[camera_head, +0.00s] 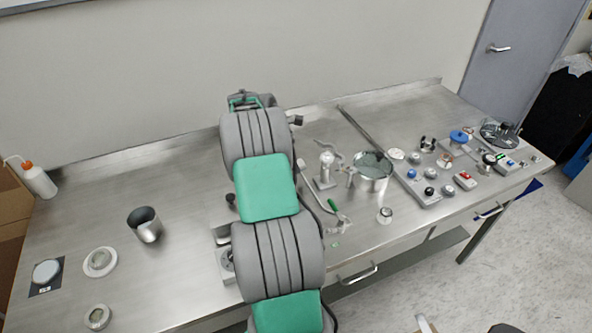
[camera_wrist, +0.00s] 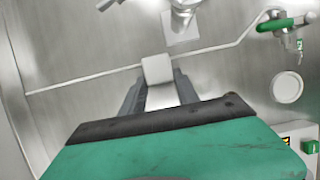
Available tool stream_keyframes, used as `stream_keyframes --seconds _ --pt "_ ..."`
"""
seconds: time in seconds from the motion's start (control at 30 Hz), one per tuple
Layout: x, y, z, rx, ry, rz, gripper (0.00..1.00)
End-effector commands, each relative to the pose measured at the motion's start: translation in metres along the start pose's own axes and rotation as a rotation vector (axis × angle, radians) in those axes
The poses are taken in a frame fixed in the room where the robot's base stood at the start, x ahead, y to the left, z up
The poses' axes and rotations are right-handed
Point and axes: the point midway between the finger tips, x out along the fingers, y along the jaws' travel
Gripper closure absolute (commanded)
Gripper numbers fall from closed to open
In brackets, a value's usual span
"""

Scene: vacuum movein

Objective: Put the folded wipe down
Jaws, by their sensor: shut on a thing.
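The folded wipe (camera_wrist: 157,69) is a small pale block in the wrist view. It sits between the fingertips of my gripper (camera_wrist: 158,82), which is shut on it. Metal tabletop lies behind it in that view; whether the wipe touches the surface I cannot tell. In the head view my own arm hides the gripper and the wipe.
A steel bench (camera_head: 185,185) carries a steel cup (camera_head: 145,224) and round pale parts (camera_head: 100,262) at left. Right of my arm stand a metal fitting with a green handle (camera_head: 333,206), a steel pot (camera_head: 372,178) and a crowded control strip (camera_head: 416,184). Bench left of my arm is mostly clear.

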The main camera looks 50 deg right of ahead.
Motion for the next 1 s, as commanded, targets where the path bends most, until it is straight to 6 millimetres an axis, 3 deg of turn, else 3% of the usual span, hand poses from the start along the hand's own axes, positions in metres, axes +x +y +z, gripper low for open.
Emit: stream_keyframes --seconds 0.27,0.4,0.73,0.77,1.0 --pt "0.029 0.004 0.009 0.001 0.001 -0.002 1.0" --pt "0.05 0.004 -0.001 -0.001 0.001 -0.001 1.0" --pt "0.057 0.004 -0.004 0.0 0.001 0.001 1.0" --pt "0.057 0.004 -0.004 0.001 0.001 0.001 0.61" --pt "0.056 0.004 -0.004 0.001 0.001 0.001 0.42"
